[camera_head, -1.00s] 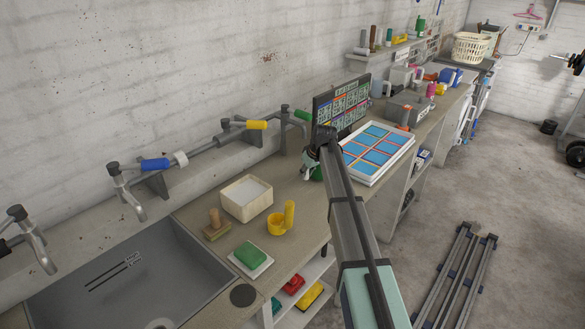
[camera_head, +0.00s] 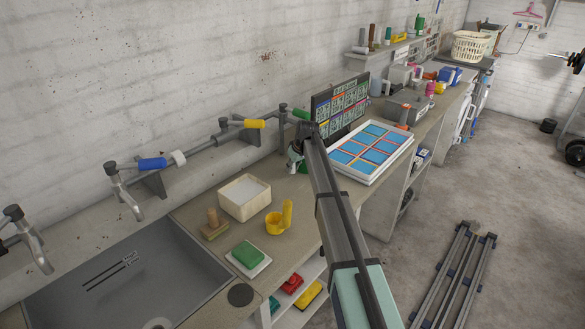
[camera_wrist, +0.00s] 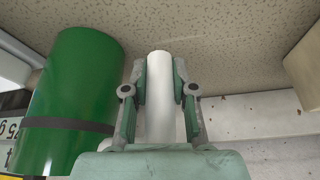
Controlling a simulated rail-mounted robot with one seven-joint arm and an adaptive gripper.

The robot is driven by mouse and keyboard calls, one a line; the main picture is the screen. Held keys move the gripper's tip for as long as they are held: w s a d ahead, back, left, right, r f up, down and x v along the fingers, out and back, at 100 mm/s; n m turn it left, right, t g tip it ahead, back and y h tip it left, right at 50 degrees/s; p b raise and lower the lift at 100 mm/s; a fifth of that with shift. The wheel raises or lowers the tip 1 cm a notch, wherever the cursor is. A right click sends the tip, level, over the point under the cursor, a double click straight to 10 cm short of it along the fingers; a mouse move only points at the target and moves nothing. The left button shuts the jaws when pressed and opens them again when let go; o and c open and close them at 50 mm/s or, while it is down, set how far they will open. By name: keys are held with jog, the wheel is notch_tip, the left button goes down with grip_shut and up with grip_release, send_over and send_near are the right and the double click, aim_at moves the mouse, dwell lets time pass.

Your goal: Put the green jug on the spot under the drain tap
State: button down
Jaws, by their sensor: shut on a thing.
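The green jug (camera_wrist: 75,95) is a tall green cylinder with a dark band, at the left of the wrist view. In the head view, a little green of it (camera_head: 302,168) shows below my gripper (camera_head: 296,158). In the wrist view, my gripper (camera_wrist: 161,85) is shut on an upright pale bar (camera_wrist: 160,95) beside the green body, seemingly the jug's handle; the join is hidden. Taps line the wall: one with a green handle (camera_head: 301,114), just behind my gripper, one yellow (camera_head: 254,123), one blue (camera_head: 152,164). I cannot tell which is the drain tap, and its spot is not distinguishable.
Left of my gripper on the counter stand a cream box (camera_head: 243,211), a yellow cup (camera_head: 274,225), a brush (camera_head: 213,225) and a green sponge (camera_head: 247,253). The sink (camera_head: 120,280) lies further left. A dark panel (camera_head: 341,103) and white tray (camera_head: 371,181) stand close right.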

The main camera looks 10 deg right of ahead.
jog(key=c, duration=0.9)
grip_release()
jog(key=shift+c, duration=0.2)
jog(key=b+v, duration=0.3)
jog(key=v, duration=0.9)
